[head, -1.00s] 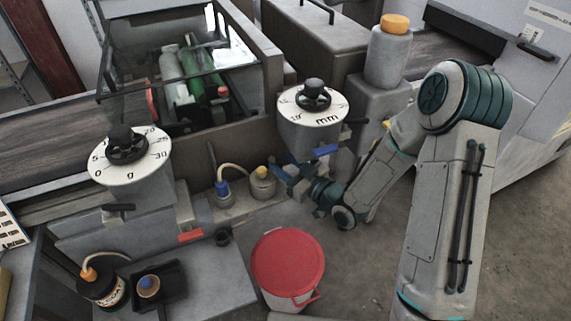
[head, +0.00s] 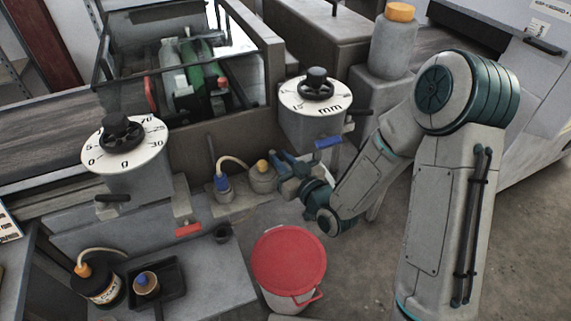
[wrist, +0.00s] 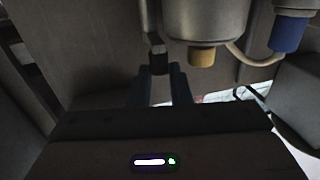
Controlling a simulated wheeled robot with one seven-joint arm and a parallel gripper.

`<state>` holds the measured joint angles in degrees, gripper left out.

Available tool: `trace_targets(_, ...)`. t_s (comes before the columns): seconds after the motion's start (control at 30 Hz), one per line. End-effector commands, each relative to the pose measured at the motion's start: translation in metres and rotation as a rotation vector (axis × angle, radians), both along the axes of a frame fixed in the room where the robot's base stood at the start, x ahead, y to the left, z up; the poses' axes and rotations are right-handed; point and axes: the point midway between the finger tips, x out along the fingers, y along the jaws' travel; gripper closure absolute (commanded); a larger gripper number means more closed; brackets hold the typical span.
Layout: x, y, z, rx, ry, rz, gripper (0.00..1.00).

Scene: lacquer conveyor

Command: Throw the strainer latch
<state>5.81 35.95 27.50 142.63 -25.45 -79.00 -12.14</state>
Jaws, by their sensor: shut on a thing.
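The strainer shows in the head view as a small grey pot with a yellow cap (head: 262,177), beside a blue-capped fitting (head: 222,186) joined by a pale hose. In the wrist view its grey body (wrist: 205,18) and yellow cap are at the top, right of centre. A thin metal lever with a black tip (wrist: 158,58), which looks like the latch, hangs beside the pot. My gripper (head: 281,163) is at the strainer's right side. Its blue fingers (wrist: 158,86) are shut on the lever's black tip. In the head view the fingers hide the lever.
The gram dial (head: 122,137) stands left and the millimetre dial (head: 316,92) just above my gripper, with a blue tab (head: 327,142) under it. A red-lidded bucket (head: 289,256) stands on the floor below. Open floor lies to its right.

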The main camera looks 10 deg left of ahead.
Motion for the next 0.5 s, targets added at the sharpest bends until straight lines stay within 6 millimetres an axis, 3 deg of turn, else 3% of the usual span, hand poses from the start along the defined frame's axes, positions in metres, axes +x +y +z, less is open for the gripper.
trace_targets(0.5,-0.0064,0.0102,0.0003,0.001,-0.004,-0.184,1.0)
